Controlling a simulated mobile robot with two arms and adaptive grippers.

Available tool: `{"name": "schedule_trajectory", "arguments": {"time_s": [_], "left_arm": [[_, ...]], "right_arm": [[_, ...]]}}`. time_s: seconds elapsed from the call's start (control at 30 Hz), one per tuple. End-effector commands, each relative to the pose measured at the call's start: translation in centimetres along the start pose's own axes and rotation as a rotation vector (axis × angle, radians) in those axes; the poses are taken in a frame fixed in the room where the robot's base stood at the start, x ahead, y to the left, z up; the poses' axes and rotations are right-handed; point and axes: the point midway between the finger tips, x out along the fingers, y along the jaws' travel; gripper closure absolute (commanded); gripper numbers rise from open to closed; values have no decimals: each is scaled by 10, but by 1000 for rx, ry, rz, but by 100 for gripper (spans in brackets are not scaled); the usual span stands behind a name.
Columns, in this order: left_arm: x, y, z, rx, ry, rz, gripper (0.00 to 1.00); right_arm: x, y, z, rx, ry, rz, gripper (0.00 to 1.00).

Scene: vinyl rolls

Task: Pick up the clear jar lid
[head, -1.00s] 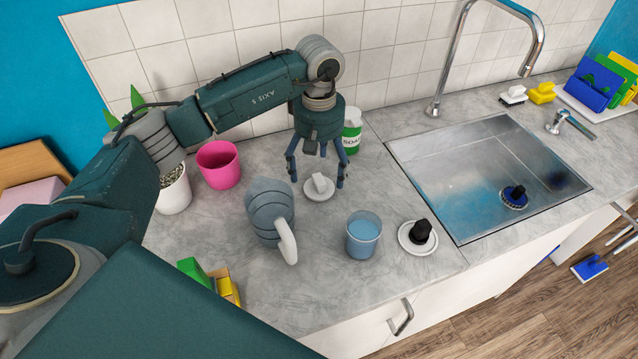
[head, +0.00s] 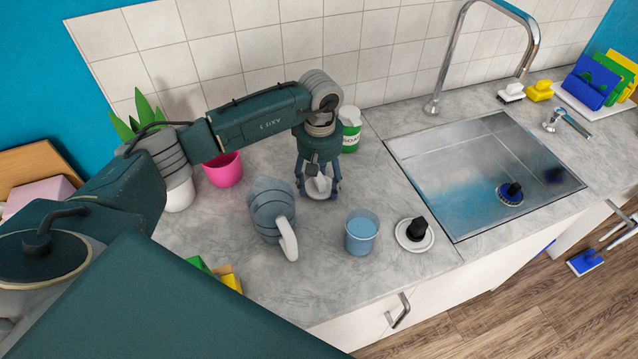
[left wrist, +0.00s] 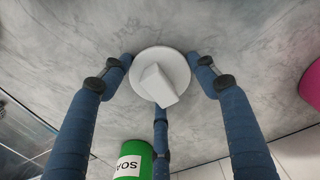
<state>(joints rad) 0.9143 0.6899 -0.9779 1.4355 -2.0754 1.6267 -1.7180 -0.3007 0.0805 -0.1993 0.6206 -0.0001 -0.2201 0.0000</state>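A round white lid (head: 319,189) with a white block-shaped knob lies flat on the grey counter. It also shows in the left wrist view (left wrist: 142,85). My left gripper (head: 318,190) is right above it with its three blue fingers spread around it. In the left wrist view the fingertips (left wrist: 160,75) are close to the rim; I cannot tell whether they touch. A white disc (head: 404,240) with a black knob lies farther right. A clear container (head: 361,234) with blue contents stands left of that disc. My right gripper is not in view.
A grey-blue jug (head: 270,212) with a white handle stands in front of the left gripper. A green-and-white soap container (head: 350,130) stands close behind it. A pink pot (head: 222,171) is to the left, the sink (head: 470,165) to the right.

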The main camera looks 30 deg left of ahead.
Motion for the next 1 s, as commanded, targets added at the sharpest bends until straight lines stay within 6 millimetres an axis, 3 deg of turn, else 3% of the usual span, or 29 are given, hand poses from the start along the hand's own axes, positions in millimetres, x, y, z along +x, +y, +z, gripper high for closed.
{"name": "schedule_trajectory", "arguments": {"time_s": [0.37,0.57,0.67,1.0], "left_arm": [[-4,0,-1,0,1,2,54],[-25,1,-1,1,4,4,54],[-45,2,-2,0,5,5,54],[-144,1,-1,0,5,5,54]], "right_arm": [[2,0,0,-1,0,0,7],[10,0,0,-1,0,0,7],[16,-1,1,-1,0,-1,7],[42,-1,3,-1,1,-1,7]]}}
